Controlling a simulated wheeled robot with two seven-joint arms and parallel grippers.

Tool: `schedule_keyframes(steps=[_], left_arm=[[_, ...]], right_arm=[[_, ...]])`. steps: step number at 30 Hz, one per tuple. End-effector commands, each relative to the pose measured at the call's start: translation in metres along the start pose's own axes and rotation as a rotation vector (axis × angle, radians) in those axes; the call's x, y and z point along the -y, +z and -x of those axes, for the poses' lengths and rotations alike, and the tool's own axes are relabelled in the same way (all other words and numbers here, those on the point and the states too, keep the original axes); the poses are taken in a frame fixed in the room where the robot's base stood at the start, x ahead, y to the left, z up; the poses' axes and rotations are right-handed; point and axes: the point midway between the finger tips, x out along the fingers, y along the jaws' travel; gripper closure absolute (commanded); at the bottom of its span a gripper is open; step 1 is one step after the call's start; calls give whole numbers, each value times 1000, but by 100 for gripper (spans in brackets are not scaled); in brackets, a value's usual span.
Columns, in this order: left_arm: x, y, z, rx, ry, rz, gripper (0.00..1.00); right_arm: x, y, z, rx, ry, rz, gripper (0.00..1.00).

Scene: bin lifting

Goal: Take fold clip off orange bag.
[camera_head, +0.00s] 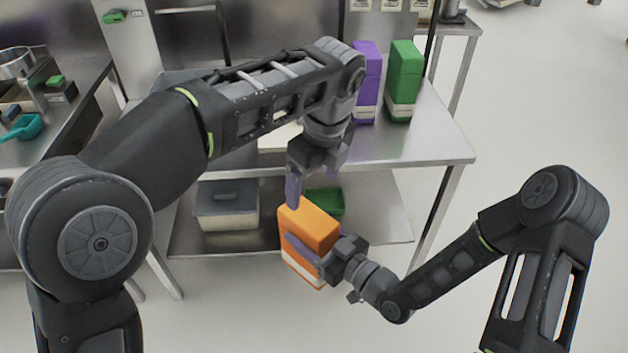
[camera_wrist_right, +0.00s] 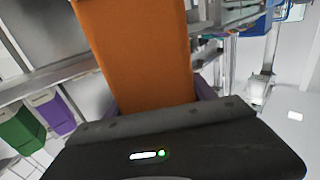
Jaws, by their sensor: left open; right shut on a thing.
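The orange bag (camera_head: 311,226) is held upright in front of the steel shelf in the head view. It also fills the middle of the right wrist view (camera_wrist_right: 135,50). My right gripper (camera_head: 308,250) is shut on the bag from the right side, with a purple finger along the bag's face. My left gripper (camera_head: 306,185) is above the bag's top, fingers pointing down, open. One purple finger reaches the bag's top left edge; I cannot tell whether it touches. No fold clip can be made out on the bag in either view.
A purple bag (camera_head: 366,85) and a green bag (camera_head: 404,80) stand on the steel table (camera_head: 440,140) behind. A grey-lidded bin (camera_head: 227,205) and a green thing (camera_head: 325,200) are on the lower shelf. Floor at the right is clear.

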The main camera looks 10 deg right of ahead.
Motion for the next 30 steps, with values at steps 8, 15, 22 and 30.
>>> schedule_keyframes(steps=[8, 15, 22, 30], left_arm=[[0, 0, 0, 1, 0, 0, 14], [-1, 1, -12, -1, 4, 1, 14], [-1, 0, -46, -1, 5, 0, 14], [-1, 0, -96, -2, 4, 2, 14]], right_arm=[[0, -3, -1, -7, -1, 2, 100], [0, -3, -1, -7, -1, 2, 100], [0, -3, -1, -7, -1, 2, 100], [0, -3, -1, -7, -1, 2, 100]])
